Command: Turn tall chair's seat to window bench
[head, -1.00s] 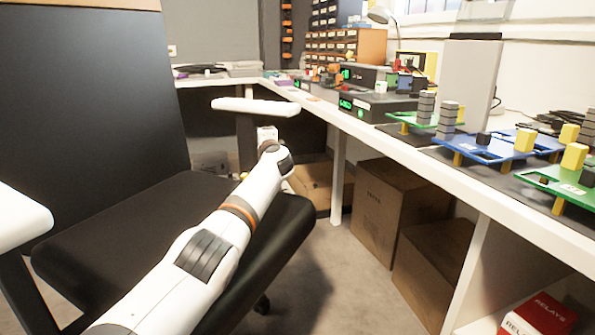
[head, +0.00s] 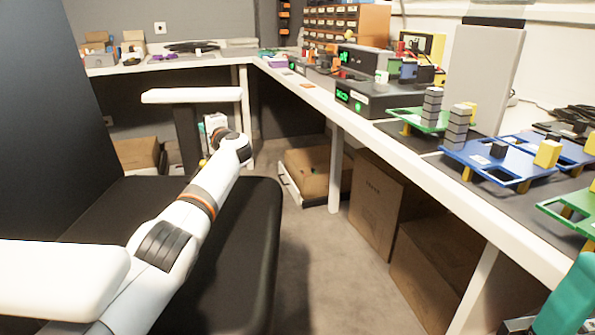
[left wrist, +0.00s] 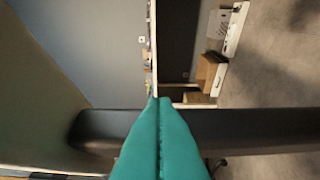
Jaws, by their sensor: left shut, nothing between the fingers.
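The tall chair has a black backrest (head: 40,130), a black seat (head: 235,235) and two white armrests. Its far armrest (head: 190,96) points right, toward the long white bench (head: 350,140) along the right wall; its near armrest (head: 60,268) is at lower left. Floor shows between the seat and the bench. My left arm reaches across the seat to the far armrest, where its gripper is mostly hidden. In the left wrist view the left gripper's teal fingers (left wrist: 158,102) are shut and empty, before a dark chair part (left wrist: 245,128). My right gripper's teal part (head: 575,305) shows at lower right, cut off.
Cartons (head: 375,205) stand under the bench, and an open box (head: 310,172) lies farther back. A white bench leg (head: 335,165) stands near the seat. Circuit boards (head: 500,160) and instruments (head: 375,98) crowd the bench top. Grey floor (head: 325,265) is clear between chair and bench.

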